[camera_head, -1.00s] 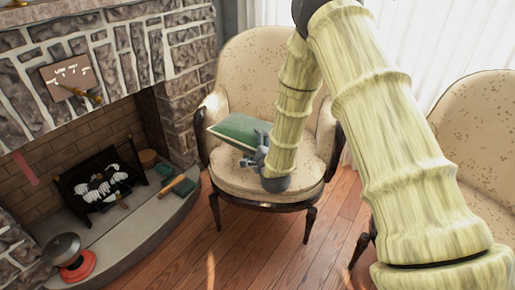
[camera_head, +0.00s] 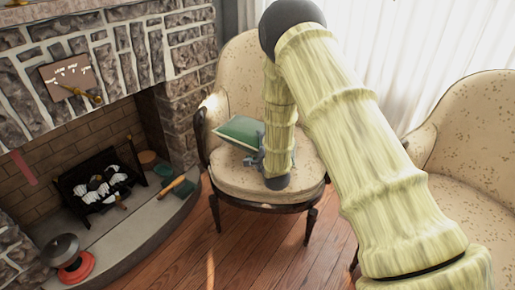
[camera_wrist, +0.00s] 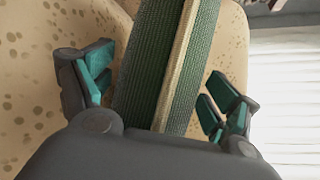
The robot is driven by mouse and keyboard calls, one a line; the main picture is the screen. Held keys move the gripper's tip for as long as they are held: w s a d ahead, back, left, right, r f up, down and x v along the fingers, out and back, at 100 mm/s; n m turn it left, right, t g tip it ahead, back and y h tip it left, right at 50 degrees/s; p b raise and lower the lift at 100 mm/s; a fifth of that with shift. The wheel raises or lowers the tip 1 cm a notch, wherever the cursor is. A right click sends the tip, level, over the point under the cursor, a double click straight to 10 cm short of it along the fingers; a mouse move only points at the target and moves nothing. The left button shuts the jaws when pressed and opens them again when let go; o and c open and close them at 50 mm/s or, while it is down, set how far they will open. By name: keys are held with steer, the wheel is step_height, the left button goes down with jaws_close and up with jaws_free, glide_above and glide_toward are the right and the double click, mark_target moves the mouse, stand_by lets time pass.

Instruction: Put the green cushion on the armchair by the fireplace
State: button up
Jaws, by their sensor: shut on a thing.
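The green cushion (camera_head: 238,131) is at the armchair by the fireplace, over the left part of its seat and in front of the backrest. It is tilted, and I cannot tell whether it touches the seat. The armchair (camera_head: 240,184) is cream with dark spots and dark wooden legs. My gripper (camera_head: 256,158) is over the seat, at the near right edge of the cushion. My forearm hides part of the chair's right side.
The stone fireplace (camera_head: 110,75) with its raised hearth (camera_head: 135,215) is left of the armchair. A second spotted armchair (camera_head: 475,150) stands at the right, partly behind my arm. Wooden floor (camera_head: 215,250) is clear in front of the armchair.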

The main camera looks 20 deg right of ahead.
steer(key=shift+f, duration=0.1)
steer(key=o, duration=1.2)
steer(key=s, duration=0.4)
steer(key=s+r, duration=0.1)
steer(key=s, duration=0.3)
steer(key=s+r+p, duration=0.1)
steer(key=s, duration=0.3)
steer(key=shift+a+r, duration=0.15)
steer(key=shift+a, duration=0.1)
steer(key=s+a+f+n+g, duration=0.2)
steer(key=s+f+n+g, duration=0.75)
steer(key=s+f, duration=1)
steer(key=s+f+n+g, duration=0.2)
steer(key=s+n, duration=0.2)
steer(key=s, duration=0.4)
steer(key=s+a+f+n+g, duration=0.1)
steer(key=s+f+n+g, duration=0.1)
steer(key=s+n, duration=0.3)
steer(key=s+f+n+g, duration=0.2)
steer(key=s+f+n, duration=0.2)
steer(key=s, duration=0.9)
steer(key=shift+s+a+f+n+g+y, duration=0.15)
steer(key=shift+a+n+g+y, duration=0.15)
steer(key=shift+a, duration=0.1)
